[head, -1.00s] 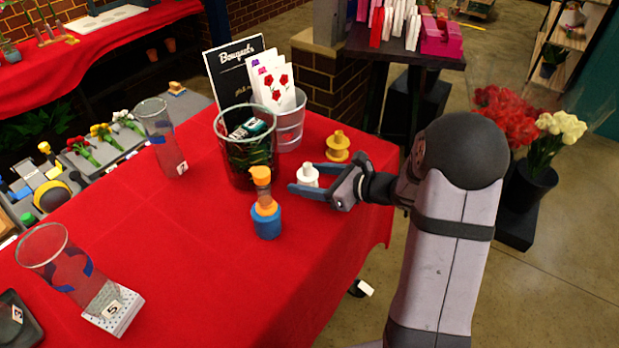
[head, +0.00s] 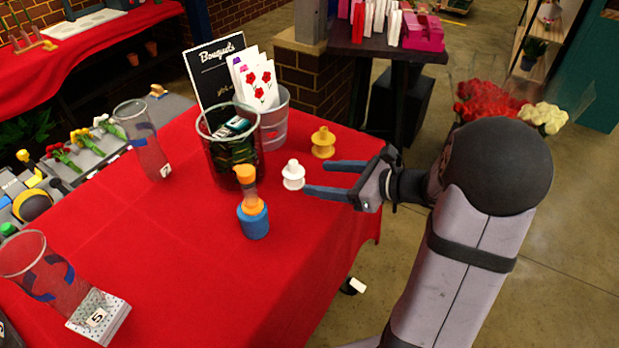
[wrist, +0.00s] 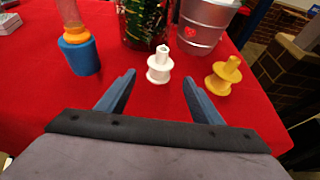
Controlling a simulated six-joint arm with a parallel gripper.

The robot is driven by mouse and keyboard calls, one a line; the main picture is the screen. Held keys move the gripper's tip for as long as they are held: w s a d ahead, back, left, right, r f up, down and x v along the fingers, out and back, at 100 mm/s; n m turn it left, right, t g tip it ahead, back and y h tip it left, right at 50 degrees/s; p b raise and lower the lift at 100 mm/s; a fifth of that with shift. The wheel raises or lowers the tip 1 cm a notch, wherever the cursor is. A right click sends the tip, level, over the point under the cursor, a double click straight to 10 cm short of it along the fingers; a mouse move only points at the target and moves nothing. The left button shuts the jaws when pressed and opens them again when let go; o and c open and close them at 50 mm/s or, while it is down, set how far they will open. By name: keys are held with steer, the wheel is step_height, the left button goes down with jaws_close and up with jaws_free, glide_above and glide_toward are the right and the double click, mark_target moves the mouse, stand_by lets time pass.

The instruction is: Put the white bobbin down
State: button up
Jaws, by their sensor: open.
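The white bobbin (head: 293,175) stands upright on the red-covered table (head: 185,245). In the wrist view the white bobbin (wrist: 160,66) is beyond my fingertips, between their lines, with nothing touching it. My gripper (head: 325,178) is open and empty, just right of the bobbin in the head view. Its two blue fingers also show spread apart in the wrist view (wrist: 160,88).
A yellow bobbin (head: 323,142) stands behind, near the table's right edge. A blue and orange bottle (head: 253,215) stands front left of the white bobbin. A dark glass vase (head: 232,150) and a metal bucket (head: 276,125) stand behind.

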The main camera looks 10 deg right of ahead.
steer(key=shift+v, duration=1.6)
steer(key=s+d+f+n+g+h+b, duration=0.1)
steer(key=s+d+f+n+g+h, duration=0.1)
steer(key=s+n, duration=0.5)
steer(key=s+d+f+n+g+h+b, duration=0.1)
steer(key=s+d+f+n+g+b, duration=0.2)
steer(key=n, duration=0.8)
steer(key=s+a+f+n+g+h+p, duration=0.4)
steer(key=s+a+f+n+g+h, duration=0.15)
steer(key=s+a+n, duration=0.4)
step_height(320, 180, up, 21)
steer(key=h+p, duration=0.1)
steer(key=p, duration=2)
steer(key=shift+w+a+f+t, duration=0.2)
steer(key=shift+w+t, duration=0.2)
steer(key=shift+t, duration=0.05)
